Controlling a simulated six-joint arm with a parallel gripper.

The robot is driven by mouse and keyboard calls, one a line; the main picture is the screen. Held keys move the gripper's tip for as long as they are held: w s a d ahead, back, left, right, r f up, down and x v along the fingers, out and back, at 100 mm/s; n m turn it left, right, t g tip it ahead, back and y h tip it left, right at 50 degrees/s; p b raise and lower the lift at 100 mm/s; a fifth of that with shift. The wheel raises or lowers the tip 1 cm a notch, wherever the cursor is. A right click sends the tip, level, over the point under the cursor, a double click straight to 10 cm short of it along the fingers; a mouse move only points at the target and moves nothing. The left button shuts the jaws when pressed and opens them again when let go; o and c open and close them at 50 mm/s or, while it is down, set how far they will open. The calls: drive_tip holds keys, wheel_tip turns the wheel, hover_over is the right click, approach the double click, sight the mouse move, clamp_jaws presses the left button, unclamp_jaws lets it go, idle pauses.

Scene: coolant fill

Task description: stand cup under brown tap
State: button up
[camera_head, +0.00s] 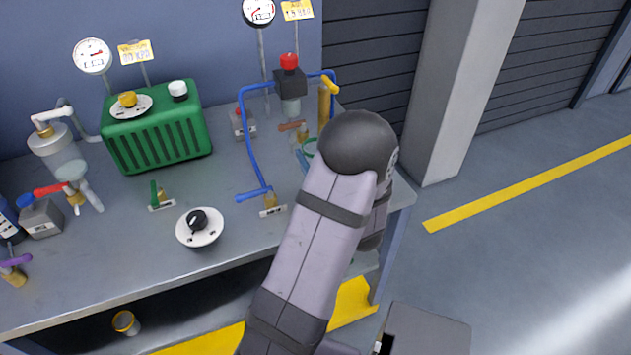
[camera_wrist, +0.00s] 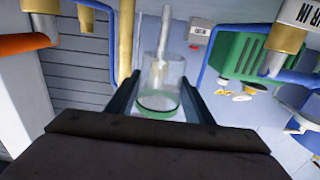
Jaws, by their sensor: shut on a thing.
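In the wrist view, my gripper (camera_wrist: 160,92) is shut on a clear cup (camera_wrist: 162,74) with a green band near its base. The cup sits between the two dark fingers. In the head view my arm hides most of the gripper; a green ring shows beside the arm, and I cannot tell if it is the cup's. The brown tap (camera_head: 291,126) shows on the bench just left of my arm. In the wrist view, a brass tap body with an orange-brown handle (camera_wrist: 25,43) is at the upper left, apart from the cup. A pale rod overlaps the cup's top.
A brass post (camera_wrist: 126,40) and blue pipes (camera_head: 250,150) stand close to the cup. A green ribbed box (camera_head: 158,135) and a white dial (camera_head: 199,227) are further left on the bench (camera_head: 120,255). Open bench lies around the dial.

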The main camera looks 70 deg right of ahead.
drive_tip(key=shift+f, duration=3.85)
drive_tip(key=shift+f, duration=0.15)
drive_tip(key=shift+f, duration=0.1)
drive_tip(key=o, duration=1.1)
